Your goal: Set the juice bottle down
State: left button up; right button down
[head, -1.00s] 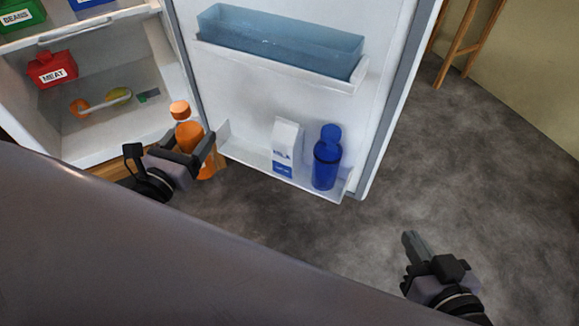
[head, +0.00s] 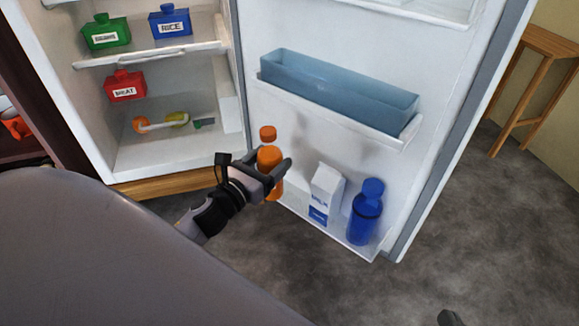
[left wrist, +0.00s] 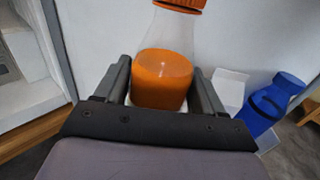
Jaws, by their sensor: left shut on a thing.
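The juice bottle (head: 268,158) is orange with an orange cap. My left gripper (head: 276,172) is shut on it and holds it upright at the left end of the fridge door's lower shelf (head: 345,246). In the left wrist view the bottle (left wrist: 163,78) stands between the two fingers, with clear plastic above the orange juice.
A milk carton (head: 325,194) and a blue bottle (head: 366,212) stand on the same shelf to the right. A blue bin (head: 340,92) sits above. Inside the open fridge are a red meat box (head: 125,86), green box (head: 106,33) and rice box (head: 170,23). A wooden stool (head: 540,80) stands right.

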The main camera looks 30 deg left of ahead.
pick_arm(q)
jog(key=b, duration=0.1)
send_over(297, 155)
jog(key=s, duration=0.4)
jog(key=shift+w, duration=0.1)
jog(key=shift+f+b, duration=0.65)
jog(key=shift+f, duration=0.55)
notch_tip(297, 155, down, 4)
jog(key=shift+r+b, duration=0.25)
jog(key=shift+b, duration=1)
jog(key=shift+f, duration=0.4)
pick_arm(e)
jog(key=d, duration=0.1)
jog(key=n+t, duration=0.1)
jog(key=d+t+h, duration=0.1)
jog(key=shift+s+d+f, duration=0.15)
jog(key=shift+s+d, duration=0.15)
jog(key=shift+d, duration=0.05)
